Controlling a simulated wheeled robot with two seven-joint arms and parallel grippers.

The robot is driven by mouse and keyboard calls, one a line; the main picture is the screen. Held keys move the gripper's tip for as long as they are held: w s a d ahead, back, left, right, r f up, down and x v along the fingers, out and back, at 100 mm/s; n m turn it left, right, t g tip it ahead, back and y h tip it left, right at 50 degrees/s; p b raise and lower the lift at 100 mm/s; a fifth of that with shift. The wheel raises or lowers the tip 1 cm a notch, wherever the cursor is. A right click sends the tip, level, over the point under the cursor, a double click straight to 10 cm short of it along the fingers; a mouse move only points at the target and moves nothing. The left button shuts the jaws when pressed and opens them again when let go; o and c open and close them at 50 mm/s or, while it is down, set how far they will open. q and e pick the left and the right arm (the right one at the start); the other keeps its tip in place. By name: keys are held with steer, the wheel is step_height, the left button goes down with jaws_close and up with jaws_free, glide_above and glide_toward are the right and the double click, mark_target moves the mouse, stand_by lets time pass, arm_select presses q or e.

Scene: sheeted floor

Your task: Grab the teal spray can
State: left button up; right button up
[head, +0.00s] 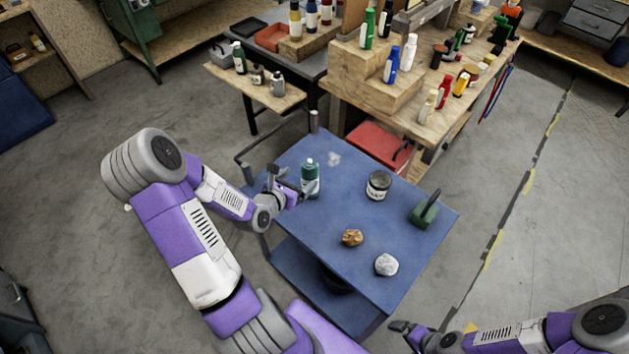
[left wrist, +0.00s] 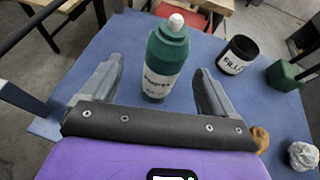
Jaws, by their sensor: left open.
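The teal spray can (head: 310,178) stands upright on the blue cart top (head: 335,215), near its left edge. It has a white label and a white cap, clear in the left wrist view (left wrist: 165,62). My left gripper (head: 293,183) is open beside the can at its left in the head view. In the left wrist view my left gripper (left wrist: 162,72) has its fingers spread with the can between their tips, without visible gripping. My right gripper (head: 408,332) is low at the bottom right, away from the can; its jaw opening is unclear.
A dark labelled jar (head: 378,186), a green block-like object with a handle (head: 425,211), a brown lump (head: 352,238) and a white crumpled ball (head: 386,264) sit on the cart. A wooden bench (head: 450,125) with several bottles stands behind. The cart's rail (left wrist: 38,22) is at left.

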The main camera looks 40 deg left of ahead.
arm_select(q)
steer(key=shift+w+f, duration=0.3)
steer(key=shift+f, duration=0.15)
steer(key=shift+w+f+b, duration=0.2)
steer(key=shift+w+b, duration=0.15)
steer(key=shift+w, duration=0.15)
steer(key=x, duration=0.4)
steer(key=b+x, duration=0.1)
steer(key=x, duration=0.1)
steer(key=shift+d, duration=0.3)
steer(key=shift+c, duration=0.3)
